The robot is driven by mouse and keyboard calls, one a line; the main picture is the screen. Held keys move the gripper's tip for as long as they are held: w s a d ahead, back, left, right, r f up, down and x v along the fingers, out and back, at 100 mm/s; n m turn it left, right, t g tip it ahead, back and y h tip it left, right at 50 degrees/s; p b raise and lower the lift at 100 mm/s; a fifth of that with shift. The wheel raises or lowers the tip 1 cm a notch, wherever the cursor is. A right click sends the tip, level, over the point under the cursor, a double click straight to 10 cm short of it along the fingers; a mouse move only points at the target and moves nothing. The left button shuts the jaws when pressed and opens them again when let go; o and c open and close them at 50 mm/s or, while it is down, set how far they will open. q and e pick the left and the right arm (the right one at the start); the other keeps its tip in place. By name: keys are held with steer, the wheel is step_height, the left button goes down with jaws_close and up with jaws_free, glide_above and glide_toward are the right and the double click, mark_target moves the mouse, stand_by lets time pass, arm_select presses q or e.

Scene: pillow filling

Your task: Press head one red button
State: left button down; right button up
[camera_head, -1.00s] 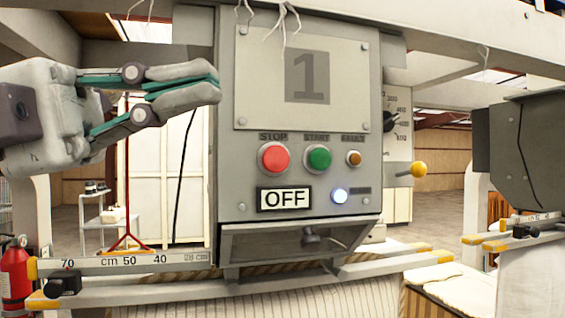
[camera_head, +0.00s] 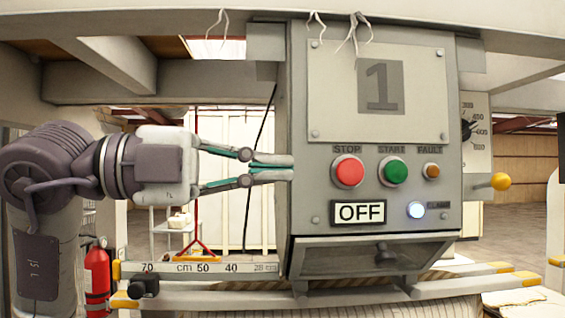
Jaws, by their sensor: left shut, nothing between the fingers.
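The grey head one control box (camera_head: 305,100) with a large "1" plate (camera_head: 380,87) stands right of centre. Its red STOP button (camera_head: 348,171) is on the left of the button row, beside the green START button (camera_head: 393,171) and the small orange FAULT button (camera_head: 431,171). The sign (camera_head: 358,213) reads OFF and a white lamp (camera_head: 416,210) is lit. My left gripper (camera_head: 291,167) is shut and empty, pointing right. Its tips are at the box's left edge in the picture, level with the red button and left of it. My right gripper is not in view.
A ruler rail (camera_head: 215,268) runs below the box on the left, with a black clamp (camera_head: 144,285). A yellow knob (camera_head: 501,181) sticks out right of the box. A red fire extinguisher (camera_head: 97,275) stands at lower left. The space before the buttons is clear.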

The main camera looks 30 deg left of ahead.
mark_target(338, 171)
arm_select(q)
steer(key=w+d+p, duration=0.1)
steer(key=w, duration=0.1)
steer(key=w+d+p, duration=0.2)
steer(key=w, duration=0.1)
steer(key=w+d+p, duration=0.1)
steer(key=w+d, duration=0.1)
steer(key=w, duration=0.1)
steer(key=shift+w+p, duration=0.15)
steer(key=shift+p, duration=0.25)
steer(key=shift+w+a+f, duration=0.15)
steer(key=shift+w+a, duration=0.2)
steer(key=shift+a, duration=0.15)
steer(key=shift+d, duration=0.1)
steer(key=shift+d, duration=0.1)
